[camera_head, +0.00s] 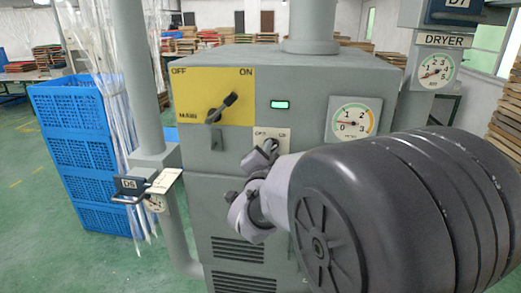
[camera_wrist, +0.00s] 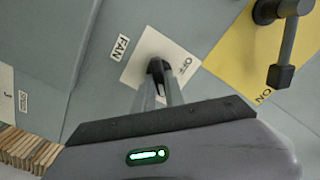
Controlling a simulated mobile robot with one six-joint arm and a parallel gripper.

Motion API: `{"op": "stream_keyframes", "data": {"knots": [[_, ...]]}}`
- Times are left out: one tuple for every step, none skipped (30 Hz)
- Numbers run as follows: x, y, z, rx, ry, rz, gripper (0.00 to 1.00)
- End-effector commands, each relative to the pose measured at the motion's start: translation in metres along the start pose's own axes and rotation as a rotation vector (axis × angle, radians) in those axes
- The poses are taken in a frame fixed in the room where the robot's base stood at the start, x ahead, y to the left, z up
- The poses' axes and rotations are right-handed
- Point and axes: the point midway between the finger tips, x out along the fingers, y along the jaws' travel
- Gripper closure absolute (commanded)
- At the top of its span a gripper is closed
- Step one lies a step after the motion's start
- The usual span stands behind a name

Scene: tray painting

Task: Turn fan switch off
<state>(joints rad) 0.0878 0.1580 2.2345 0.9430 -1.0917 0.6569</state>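The fan switch's pale plate (camera_head: 283,133) is on the grey cabinet front, right of the yellow main panel. In the wrist view the plate (camera_wrist: 150,62) carries the word OFF, and a FAN label (camera_wrist: 120,47) is beside it. My gripper (camera_head: 268,146) is at the plate. In the wrist view its two fingers (camera_wrist: 160,76) lie close together over the plate, with a dark part at their tips. The fingers hide most of the switch lever, so its setting and whether I grip it are unclear.
The yellow main panel (camera_head: 238,82) has a large dark lever (camera_head: 221,107) beside my gripper. A green lamp (camera_head: 280,104) is lit above, and a gauge (camera_head: 354,121) is to the right. Blue crates (camera_head: 75,150) stand left, beyond a pipe with a D6 handle (camera_head: 130,190).

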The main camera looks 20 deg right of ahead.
Motion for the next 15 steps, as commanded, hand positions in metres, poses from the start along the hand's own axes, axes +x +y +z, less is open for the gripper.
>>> {"op": "stream_keyframes", "data": {"knots": [[-0.0001, -0.0001, 0.0, 0.0, 0.0, 0.0, 0.99], [-0.0001, -0.0002, 0.0, 0.0, 0.0, 0.0, 1.0], [-0.0002, -0.0002, 0.0, 0.0, 0.0, 0.0, 1.0], [-0.0002, -0.0002, -0.0001, 0.0, 0.0, 0.0, 1.0], [-0.0002, -0.0002, -0.0001, 0.0, 0.0, 0.0, 1.0], [-0.0002, -0.0002, -0.0001, 0.0, 0.0, 0.0, 1.0], [-0.0002, -0.0002, -0.0001, -0.001, 0.0, 0.0, 1.0], [-0.0002, -0.0002, -0.0001, -0.002, 0.0, 0.0, 1.0], [-0.0003, -0.0002, 0.0, -0.005, 0.0, 0.0, 1.0], [-0.0003, -0.0001, 0.0, -0.009, 0.0, 0.0, 1.0], [-0.0003, -0.0001, 0.0001, -0.013, 0.0, 0.0, 1.0], [-0.0003, -0.0001, 0.0002, -0.022, 0.0, -0.001, 1.0], [-0.0003, -0.0001, 0.0003, -0.031, 0.0, -0.001, 1.0], [-0.0003, -0.0001, 0.0003, -0.042, 0.0, -0.001, 1.0], [-0.0004, -0.0001, 0.0004, -0.059, 0.001, -0.001, 1.0]]}}
